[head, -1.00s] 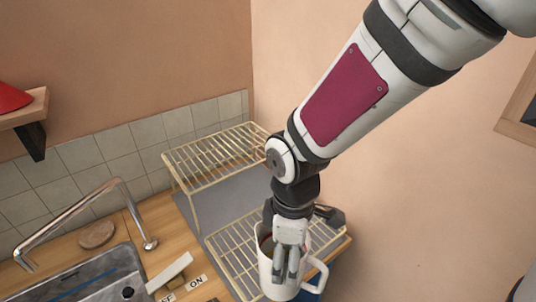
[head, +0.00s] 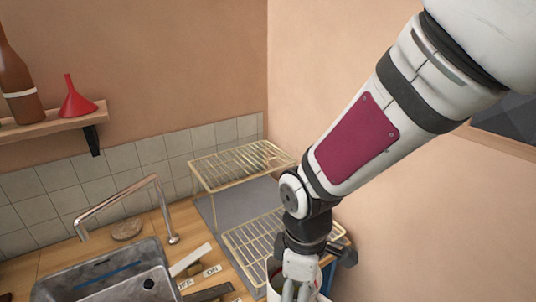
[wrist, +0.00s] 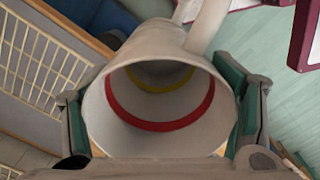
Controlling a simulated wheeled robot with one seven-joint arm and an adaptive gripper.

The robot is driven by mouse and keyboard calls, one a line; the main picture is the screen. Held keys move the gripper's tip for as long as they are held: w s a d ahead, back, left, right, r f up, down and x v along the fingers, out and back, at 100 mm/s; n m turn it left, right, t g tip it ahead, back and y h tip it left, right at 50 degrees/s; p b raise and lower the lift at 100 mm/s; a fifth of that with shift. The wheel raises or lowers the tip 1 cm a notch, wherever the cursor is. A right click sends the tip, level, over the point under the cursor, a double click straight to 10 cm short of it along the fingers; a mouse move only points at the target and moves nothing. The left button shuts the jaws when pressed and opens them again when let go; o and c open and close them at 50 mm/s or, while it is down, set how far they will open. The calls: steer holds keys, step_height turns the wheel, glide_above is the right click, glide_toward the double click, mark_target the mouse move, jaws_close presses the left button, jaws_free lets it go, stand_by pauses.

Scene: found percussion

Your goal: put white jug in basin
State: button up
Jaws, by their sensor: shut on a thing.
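The white jug (wrist: 150,52) is held between the two fingers of my gripper (wrist: 160,112) in the wrist view. I look into its open mouth, with a red ring and a yellow ring inside. Its handle points to the top of that view. In the head view my gripper (head: 298,288) is at the bottom edge, and the jug (head: 272,291) is mostly cut off there. The basin, a grey metal sink (head: 122,283), is at the lower left, left of my gripper and apart from it. The basin looks empty but for a blue strip along its far side.
A wire rack (head: 240,166) stands on the counter behind my gripper. A tap (head: 125,190) arches at the basin's back. A white-handled thing (head: 190,260) and OFF/ON labels (head: 212,271) lie right of the basin. A shelf (head: 60,122) holds a red funnel (head: 76,102) and a brown bottle (head: 15,75).

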steer(key=w+d+m, duration=0.4)
steer(key=w+m, duration=0.1)
steer(key=w, duration=0.4)
steer(key=w+d+f+m, duration=0.1)
steer(key=w+d+m, duration=0.3)
steer(key=w, duration=0.5)
steer(key=w+d+f+m, duration=0.1)
steer(key=w+d+m, duration=0.4)
steer(key=w, duration=0.5)
steer(key=shift+m, duration=0.4)
steer(key=shift+d, duration=0.1)
